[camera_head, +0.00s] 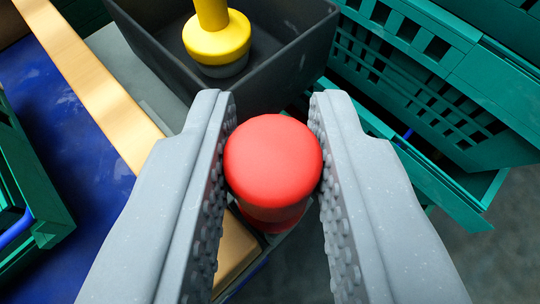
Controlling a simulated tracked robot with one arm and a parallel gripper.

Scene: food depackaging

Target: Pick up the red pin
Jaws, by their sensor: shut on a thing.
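The red pin (273,168) is in the middle of the view, with its rounded top facing the camera. My gripper (273,130) has its two grey fingers on the left and right sides of the pin. Both studded inner faces press against the pin's head, and the gripper is shut on it. The lower part of the pin shows only partly below its head. I cannot tell whether its foot touches anything beneath.
A dark grey bin (150,62) stands just beyond, with a yellow pin (217,38) in it. Green slatted crates (420,85) fill the right side. Another green crate (40,190) is at the left edge, on a blue surface (75,110) with a wooden rail (85,75).

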